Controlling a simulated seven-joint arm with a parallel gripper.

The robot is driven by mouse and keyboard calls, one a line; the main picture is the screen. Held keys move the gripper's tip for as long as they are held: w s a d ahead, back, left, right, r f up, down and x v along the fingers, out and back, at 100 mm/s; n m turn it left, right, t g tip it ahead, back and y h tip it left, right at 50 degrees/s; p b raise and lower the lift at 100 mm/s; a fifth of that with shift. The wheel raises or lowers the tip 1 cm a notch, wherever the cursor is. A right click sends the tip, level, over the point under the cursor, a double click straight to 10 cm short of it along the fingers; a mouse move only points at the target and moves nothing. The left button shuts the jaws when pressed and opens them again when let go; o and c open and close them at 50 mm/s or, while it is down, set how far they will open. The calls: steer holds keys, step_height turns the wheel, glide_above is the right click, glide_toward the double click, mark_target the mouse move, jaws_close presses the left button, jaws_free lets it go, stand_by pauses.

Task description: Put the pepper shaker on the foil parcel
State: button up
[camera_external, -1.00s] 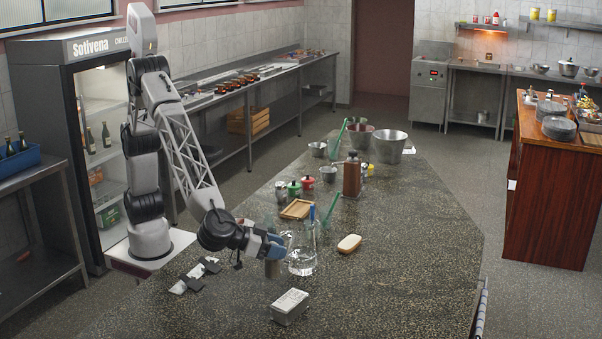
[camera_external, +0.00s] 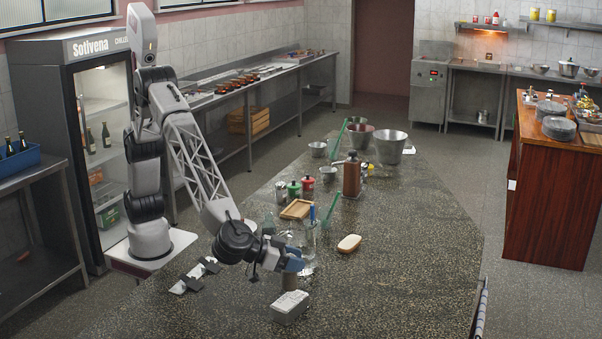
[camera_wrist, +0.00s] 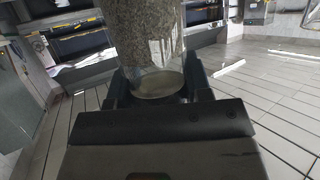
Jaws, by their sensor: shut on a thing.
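The pepper shaker (camera_wrist: 145,40) is a clear cylinder full of grey-brown grains in the wrist view, with a round end between my fingers. My gripper (camera_wrist: 157,85) is shut on it. In the external view my gripper (camera_external: 292,267) has the shaker (camera_external: 289,282) below it, partly covered. The silver-grey box with a pale top (camera_external: 290,307) near the front of the counter appears to be the foil parcel. The shaker is over or just behind its back edge. I cannot tell whether they touch.
A clear jug (camera_external: 309,242) stands close behind my gripper. A bread-like oval (camera_external: 349,243) lies to the right, and a wooden board (camera_external: 297,209) farther back. Dark and white pieces (camera_external: 195,276) lie to the left. The counter (camera_external: 400,285) is clear at the right front.

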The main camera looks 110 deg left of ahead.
steer(key=shift+f, duration=1.75)
steer(key=shift+f, duration=0.15)
steer(key=o, duration=1.1)
steer(key=shift+c, duration=0.2)
steer(key=v, duration=1.2)
steer(key=shift+a+r, duration=0.1)
steer(key=shift+r, duration=0.1)
